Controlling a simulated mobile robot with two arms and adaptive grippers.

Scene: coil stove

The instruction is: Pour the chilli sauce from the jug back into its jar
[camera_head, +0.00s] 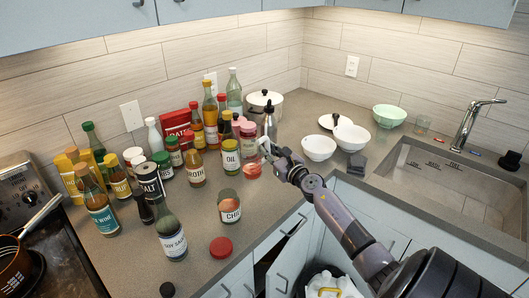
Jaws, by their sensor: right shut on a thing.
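The chilli jar (229,207), a glass jar with a label reading "CHIL", stands upright and uncapped near the counter's front edge. A red lid (221,247) lies on the counter in front of it. A small clear vessel with red contents (252,169), which looks like the jug, is upright behind and to the right of the jar. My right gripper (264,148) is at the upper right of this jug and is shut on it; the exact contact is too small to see. My left gripper is not in view.
Several bottles and jars crowd the counter at left, including a soy sauce bottle (172,238) and an oil jar (230,157). White bowls (318,148) stand right of my gripper. The sink (455,185) is at right, the stove (45,260) at left. Counter right of the chilli jar is clear.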

